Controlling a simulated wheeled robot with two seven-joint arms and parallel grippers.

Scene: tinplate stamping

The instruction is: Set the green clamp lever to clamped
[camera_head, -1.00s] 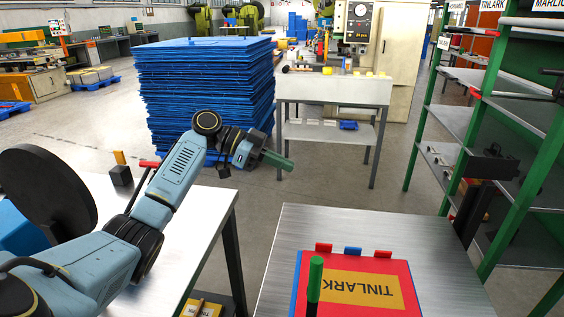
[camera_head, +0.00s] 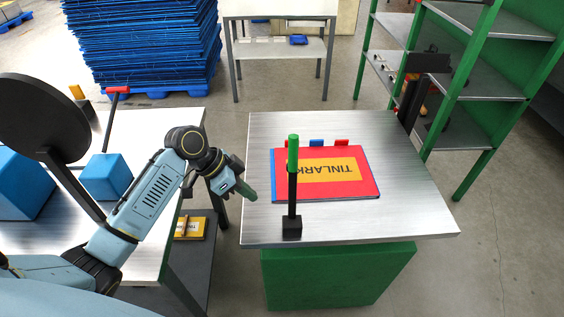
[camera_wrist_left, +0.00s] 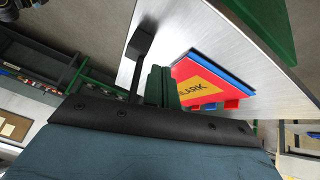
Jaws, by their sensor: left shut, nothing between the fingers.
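The green clamp lever (camera_head: 292,155) has a green grip on a thin black post. It stands near upright on a small black base at the front left of the metal table, in front of the red TINLARK panel (camera_head: 362,187). My left gripper (camera_head: 249,192) has green fingers and is shut and empty. In the head view it is left of the lever, with a gap between them. In the left wrist view, the lever's black base (camera_wrist_left: 139,40) and post show beside the shut fingers (camera_wrist_left: 161,84); its grip is hidden behind the gripper body. My right gripper is not in view.
A second lever with a red grip (camera_head: 118,90) stands on the left table, near a blue block (camera_head: 106,177) and a black disc on a post. Green shelving (camera_head: 470,100) stands at the right. The metal table's right side is clear.

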